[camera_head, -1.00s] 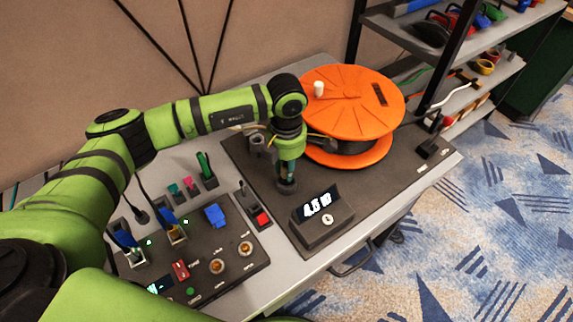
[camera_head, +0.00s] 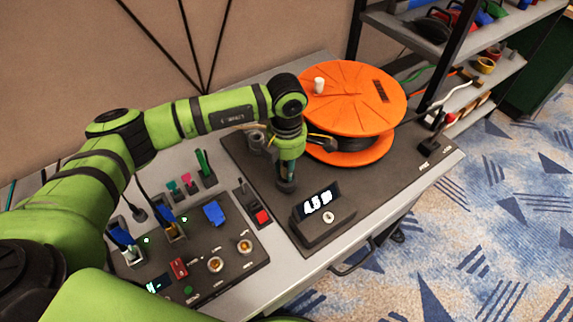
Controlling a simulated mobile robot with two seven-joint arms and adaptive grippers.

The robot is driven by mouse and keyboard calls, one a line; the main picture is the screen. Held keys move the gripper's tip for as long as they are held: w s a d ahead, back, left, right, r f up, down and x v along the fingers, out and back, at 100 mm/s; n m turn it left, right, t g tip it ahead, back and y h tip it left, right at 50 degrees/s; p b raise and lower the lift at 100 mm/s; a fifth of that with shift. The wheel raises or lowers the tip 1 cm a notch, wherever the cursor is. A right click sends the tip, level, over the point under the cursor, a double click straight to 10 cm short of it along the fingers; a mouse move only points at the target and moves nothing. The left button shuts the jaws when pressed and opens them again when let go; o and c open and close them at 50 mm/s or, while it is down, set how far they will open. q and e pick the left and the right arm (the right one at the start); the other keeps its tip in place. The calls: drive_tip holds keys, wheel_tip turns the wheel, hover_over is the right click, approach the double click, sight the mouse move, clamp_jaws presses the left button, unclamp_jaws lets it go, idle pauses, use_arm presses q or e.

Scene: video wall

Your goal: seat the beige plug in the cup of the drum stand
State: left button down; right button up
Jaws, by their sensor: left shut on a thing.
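An orange cable drum (camera_head: 353,97) with a short off-white peg (camera_head: 319,84) on its top stands on a dark board (camera_head: 262,165), the drum stand. My left gripper (camera_head: 287,185) points straight down over the board, in front of the drum and to its left. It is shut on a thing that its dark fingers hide. I cannot make out the beige plug for certain. A small dark round fitting (camera_head: 256,140) stands on the board left of the gripper; I cannot tell if it is the cup. My right gripper is not in view.
A lit display box (camera_head: 319,211) stands close in front of the left gripper. A panel with switches and knobs (camera_head: 200,240) lies to the left, with a red button (camera_head: 262,217) between. A lever (camera_head: 434,140) stands at the board's right end. Shelves (camera_head: 505,75) rise behind.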

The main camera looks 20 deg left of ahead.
use_arm(q)
drive_tip(key=shift+f, duration=0.15)
drive_tip(key=shift+f+b, duration=0.3)
drive_tip(key=shift+b, duration=0.15)
drive_tip(key=c, duration=0.9)
unclamp_jaws()
drive_tip(key=shift+c, duration=0.2)
wheel_tip(320, 180, up, 12)
drive_tip(key=shift+r, duration=0.1)
